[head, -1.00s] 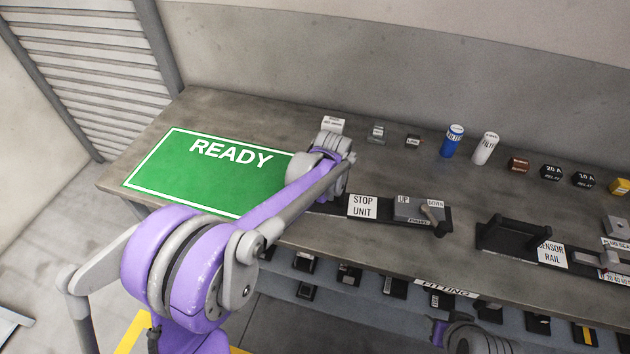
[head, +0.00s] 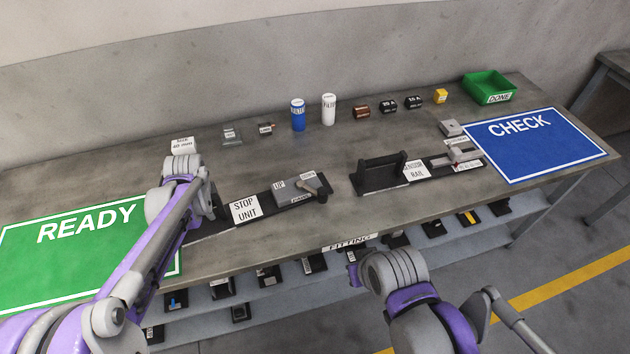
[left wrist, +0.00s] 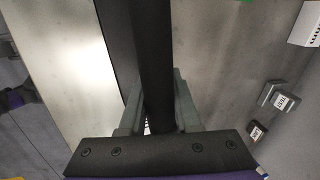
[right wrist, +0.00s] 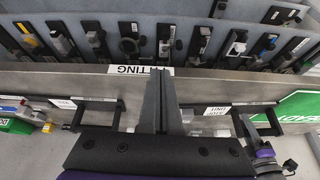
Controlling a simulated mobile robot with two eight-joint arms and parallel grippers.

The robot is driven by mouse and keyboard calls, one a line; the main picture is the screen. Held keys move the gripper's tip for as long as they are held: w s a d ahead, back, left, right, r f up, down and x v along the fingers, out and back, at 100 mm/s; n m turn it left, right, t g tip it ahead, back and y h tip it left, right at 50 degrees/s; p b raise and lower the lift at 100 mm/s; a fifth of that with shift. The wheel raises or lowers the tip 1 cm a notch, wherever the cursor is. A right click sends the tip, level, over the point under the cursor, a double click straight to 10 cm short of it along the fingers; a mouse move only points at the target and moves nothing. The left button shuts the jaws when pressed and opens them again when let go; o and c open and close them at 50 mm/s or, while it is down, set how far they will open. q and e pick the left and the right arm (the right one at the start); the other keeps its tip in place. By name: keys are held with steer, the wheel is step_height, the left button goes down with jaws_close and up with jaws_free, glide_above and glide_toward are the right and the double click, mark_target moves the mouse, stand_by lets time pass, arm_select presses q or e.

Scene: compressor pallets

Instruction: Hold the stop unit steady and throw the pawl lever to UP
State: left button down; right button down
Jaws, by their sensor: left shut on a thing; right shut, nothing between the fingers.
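The stop unit (head: 229,217) is a long black base on the bench with a white STOP UNIT label. Its grey block (head: 290,190) carries UP and DOWN labels, and the pawl lever (head: 322,187) leans to the DOWN end. My left gripper (left wrist: 157,112) is shut on the stop unit's black handle bar (left wrist: 155,50), at the unit's left end; the arm hides the grip in the head view. My right gripper (right wrist: 160,105) is shut and empty near the bench's front edge, apart from the stop unit, whose label shows upside down in the right wrist view (right wrist: 216,111).
The sensor rail (head: 370,183) with its black handle stands right of the stop unit. Green READY mat (head: 60,262) is left, blue CHECK mat (head: 540,150) right. Cans, relays and a green DONE bin (head: 487,87) line the back. A lower shelf (head: 290,285) holds several small parts.

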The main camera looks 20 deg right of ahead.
mark_target(312, 189)
arm_select(q)
steer(key=shift+f, duration=0.1)
arm_select(e)
steer(key=w+d+r+m+g, duration=0.1)
steer(key=w+r+m+g, duration=0.2)
steer(key=w, duration=0.4)
steer(key=w+d+r+m, duration=0.2)
steer(key=w+r+m, duration=0.1)
steer(key=w+r, duration=0.3)
steer(key=w+d+m+g+y, duration=0.1)
steer(key=w+d+m, duration=0.2)
steer(key=w, duration=0.4)
steer(key=w+d+f+m+g+y, duration=0.1)
steer(key=w+d+m+g, duration=0.1)
steer(key=w, duration=0.5)
steer(key=shift+w+d+m+y, duration=0.25)
steer(key=shift+d+m, duration=0.4)
steer(key=shift+m, duration=0.45)
steer(key=shift+f, duration=0.1)
steer(key=x, duration=0.9)
steer(key=shift+s+a+f, duration=0.1)
steer(key=shift+a+f, duration=0.1)
steer(key=shift+f, duration=0.05)
steer(key=a, duration=0.1)
steer(key=s+a, duration=0.1)
steer(key=a, duration=0.1)
steer(key=shift+s+f, duration=0.15)
steer(key=shift+s+a, duration=0.15)
steer(key=shift+a, duration=0.25)
